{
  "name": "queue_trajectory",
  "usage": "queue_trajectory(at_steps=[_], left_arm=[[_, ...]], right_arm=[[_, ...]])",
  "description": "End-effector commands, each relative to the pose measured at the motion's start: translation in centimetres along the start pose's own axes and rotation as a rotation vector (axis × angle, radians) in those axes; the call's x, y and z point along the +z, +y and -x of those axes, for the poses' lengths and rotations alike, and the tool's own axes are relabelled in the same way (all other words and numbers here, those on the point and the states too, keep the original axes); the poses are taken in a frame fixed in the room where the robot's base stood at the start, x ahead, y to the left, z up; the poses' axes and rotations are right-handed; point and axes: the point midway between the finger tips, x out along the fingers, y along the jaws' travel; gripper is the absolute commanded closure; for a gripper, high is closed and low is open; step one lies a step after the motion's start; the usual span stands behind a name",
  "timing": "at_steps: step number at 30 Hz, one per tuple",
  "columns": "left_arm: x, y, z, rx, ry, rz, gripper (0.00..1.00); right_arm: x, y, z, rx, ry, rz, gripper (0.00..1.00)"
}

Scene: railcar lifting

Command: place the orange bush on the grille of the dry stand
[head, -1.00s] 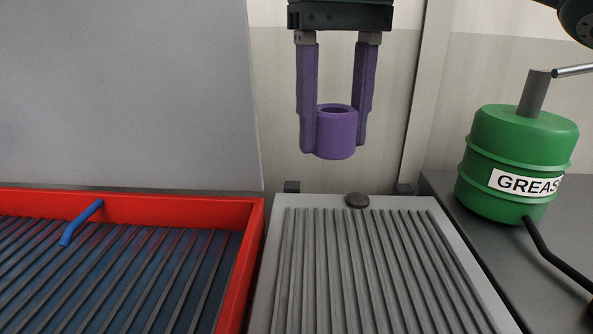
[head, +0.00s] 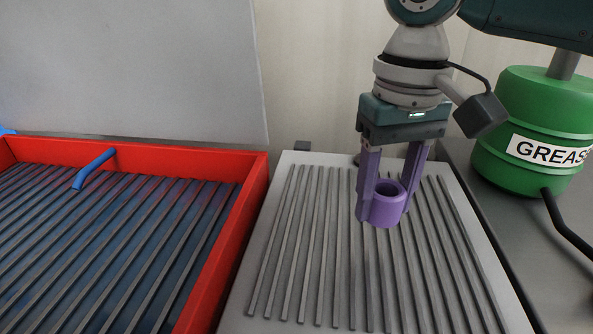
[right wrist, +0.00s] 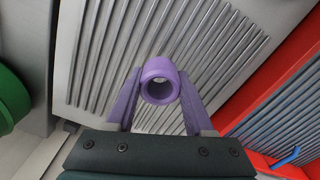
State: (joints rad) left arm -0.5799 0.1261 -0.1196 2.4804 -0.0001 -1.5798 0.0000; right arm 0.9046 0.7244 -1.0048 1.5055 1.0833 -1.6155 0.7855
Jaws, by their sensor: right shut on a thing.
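My right gripper (head: 384,214) is shut on a purple bush (head: 387,209), a short hollow cylinder held upright between its two purple fingers. No orange bush shows; the held one looks purple in both views. The bush is over the ribbed grille of the grey dry stand (head: 318,250), toward its back half. I cannot tell whether its underside touches the bars. In the right wrist view, the bush (right wrist: 160,92) shows its open bore between the fingertips, with the grille bars (right wrist: 205,45) behind it. My left gripper is not in view.
A red tray (head: 262,180) with dark slats and a blue bent handle (head: 95,168) stands to the left of the stand. A green grease drum (head: 540,125) with a dark bent pipe stands at the right. The grille around the bush is clear.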

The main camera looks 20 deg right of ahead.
Motion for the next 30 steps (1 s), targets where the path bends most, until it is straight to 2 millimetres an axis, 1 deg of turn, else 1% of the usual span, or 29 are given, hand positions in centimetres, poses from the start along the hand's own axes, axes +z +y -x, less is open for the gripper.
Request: queue_trajectory(at_steps=[2, 6, 10, 22, 23, 30], left_arm=[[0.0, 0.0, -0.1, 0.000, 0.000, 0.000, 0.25], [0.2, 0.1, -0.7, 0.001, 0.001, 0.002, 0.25], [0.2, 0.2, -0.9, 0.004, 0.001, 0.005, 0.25], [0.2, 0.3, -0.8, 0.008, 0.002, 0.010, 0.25], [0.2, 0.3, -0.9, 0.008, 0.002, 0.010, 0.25], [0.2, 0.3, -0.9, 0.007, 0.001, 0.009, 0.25]], right_arm=[[0.0, 0.0, -0.6, 0.000, 0.000, 0.000, 1.00], [0.0, 0.0, -2.8, 0.000, 0.000, 0.001, 1.00], [0.0, 0.0, -4.4, 0.001, 0.000, 0.000, 1.00], [0.0, 0.0, -4.8, 0.000, 0.001, 0.001, 1.00], [0.0, 0.0, -4.9, 0.000, 0.001, 0.001, 0.46], [0.0, 0.0, -4.8, 0.001, 0.001, 0.001, 0.19]])
